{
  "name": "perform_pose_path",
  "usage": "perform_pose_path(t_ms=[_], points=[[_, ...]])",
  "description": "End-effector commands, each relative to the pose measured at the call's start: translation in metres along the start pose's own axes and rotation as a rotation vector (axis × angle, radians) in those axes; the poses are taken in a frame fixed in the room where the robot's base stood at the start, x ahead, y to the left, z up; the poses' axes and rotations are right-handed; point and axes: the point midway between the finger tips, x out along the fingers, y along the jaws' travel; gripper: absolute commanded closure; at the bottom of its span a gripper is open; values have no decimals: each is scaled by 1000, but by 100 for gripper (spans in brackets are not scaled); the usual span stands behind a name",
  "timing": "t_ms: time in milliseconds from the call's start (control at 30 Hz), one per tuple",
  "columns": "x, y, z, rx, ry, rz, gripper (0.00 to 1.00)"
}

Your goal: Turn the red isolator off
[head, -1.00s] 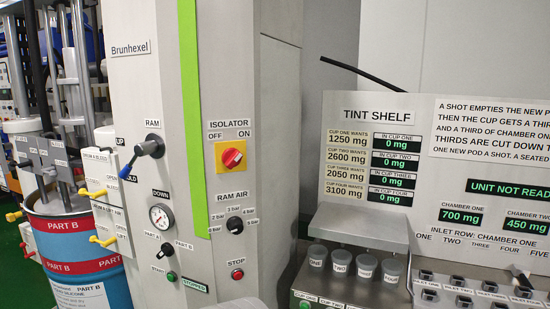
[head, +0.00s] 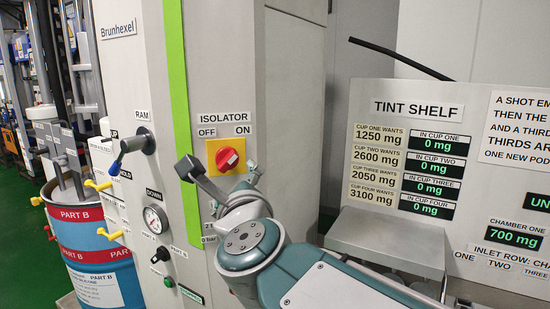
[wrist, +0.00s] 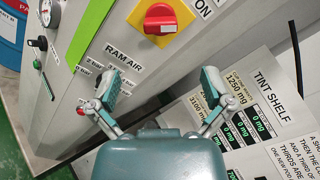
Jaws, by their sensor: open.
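The red isolator (head: 228,159) is a rotary knob on a yellow square plate, set in the grey cabinet front under the ISOLATOR label with OFF at left and ON at right. The knob also shows at the top of the wrist view (wrist: 160,19). My gripper (head: 217,175) is in front of the cabinet, just below the knob in the head view. In the wrist view its two fingers (wrist: 166,82) are spread wide and empty, with the knob beyond them, apart from both. The RAM AIR selector is mostly hidden by my gripper.
A blue-handled RAM lever (head: 133,146) and a gauge (head: 155,219) are on the cabinet left of the isolator. A PART B drum (head: 95,255) stands at far left. The tint shelf panel (head: 405,155) stands at right. A black hose (head: 402,58) juts above it.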

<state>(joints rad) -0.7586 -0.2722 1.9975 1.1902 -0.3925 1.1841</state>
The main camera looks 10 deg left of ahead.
Motion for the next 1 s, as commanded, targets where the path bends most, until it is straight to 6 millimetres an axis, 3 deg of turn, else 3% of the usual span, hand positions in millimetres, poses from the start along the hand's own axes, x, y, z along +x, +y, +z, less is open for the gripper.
perform_pose_path(t_ms=[167, 700, 1000], points=[[11, 0, 0, 13, 4, -3, 0], [94, -3, -1, 12, 2, -4, 0], [108, -2, -1, 10, 1, -3, 0]])
